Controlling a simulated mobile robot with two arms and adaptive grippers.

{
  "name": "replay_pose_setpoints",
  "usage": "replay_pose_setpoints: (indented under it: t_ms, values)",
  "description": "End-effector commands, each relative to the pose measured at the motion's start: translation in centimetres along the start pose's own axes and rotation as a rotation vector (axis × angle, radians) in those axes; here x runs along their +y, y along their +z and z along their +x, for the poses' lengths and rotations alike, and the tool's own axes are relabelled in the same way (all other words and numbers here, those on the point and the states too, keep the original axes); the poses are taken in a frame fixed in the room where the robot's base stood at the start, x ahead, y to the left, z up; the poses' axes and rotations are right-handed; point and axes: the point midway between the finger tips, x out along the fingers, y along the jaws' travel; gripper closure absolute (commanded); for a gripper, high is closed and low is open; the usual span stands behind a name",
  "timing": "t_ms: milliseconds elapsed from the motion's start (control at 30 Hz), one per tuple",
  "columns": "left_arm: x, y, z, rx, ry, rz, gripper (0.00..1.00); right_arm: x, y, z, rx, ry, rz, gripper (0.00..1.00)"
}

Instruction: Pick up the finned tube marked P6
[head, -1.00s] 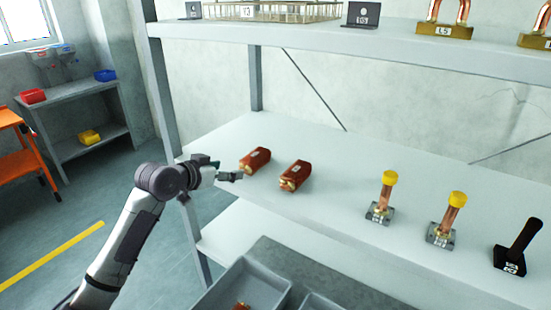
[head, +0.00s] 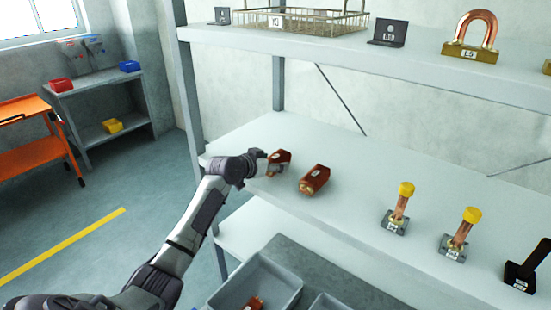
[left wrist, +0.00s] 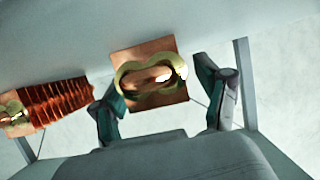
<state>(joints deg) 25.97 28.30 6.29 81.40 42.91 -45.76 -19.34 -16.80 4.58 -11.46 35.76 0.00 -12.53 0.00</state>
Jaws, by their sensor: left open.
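Two copper-red finned tubes lie on the middle shelf in the head view: the left one (head: 281,157) and the right one (head: 315,179). Their labels are too small to read, so I cannot tell which is P6. My left gripper (head: 270,168) is at the near end of the left tube and partly hides it. In the left wrist view, the open fingers (left wrist: 166,100) stand either side of that tube's square copper end (left wrist: 150,75) with its brass-coloured fitting. The other tube (left wrist: 58,102) lies outside the left finger there. My right gripper is not in view.
Copper posts with yellow caps (head: 399,206) stand to the right on the middle shelf (head: 345,215). A wire basket (head: 310,22) is on the upper shelf (head: 400,62). A grey bin (head: 258,283) sits below. Bare shelf lies between the tubes and the posts.

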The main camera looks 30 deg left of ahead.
Motion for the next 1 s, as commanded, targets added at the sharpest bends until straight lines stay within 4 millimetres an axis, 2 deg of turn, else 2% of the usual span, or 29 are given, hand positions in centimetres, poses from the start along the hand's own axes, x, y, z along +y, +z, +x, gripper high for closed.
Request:
replay_pose_setpoints:
  t_ms: [133,367,467,833,1000]
  values:
    - [-0.02,0.02,1.24,-0.001,-0.001,-0.001,0.25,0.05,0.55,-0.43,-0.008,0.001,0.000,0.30]
    - [-0.03,0.16,1.40,-0.001,-0.001,0.001,0.25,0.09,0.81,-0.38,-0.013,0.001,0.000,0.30]
    - [-0.03,0.16,1.39,-0.001,-0.001,0.001,0.38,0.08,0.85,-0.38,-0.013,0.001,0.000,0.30]
    - [-0.04,0.17,1.37,-0.001,-0.001,0.001,1.00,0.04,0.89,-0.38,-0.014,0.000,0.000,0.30]
    - [-0.06,0.01,1.34,0.002,-0.002,0.001,1.00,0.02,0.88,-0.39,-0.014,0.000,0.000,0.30]
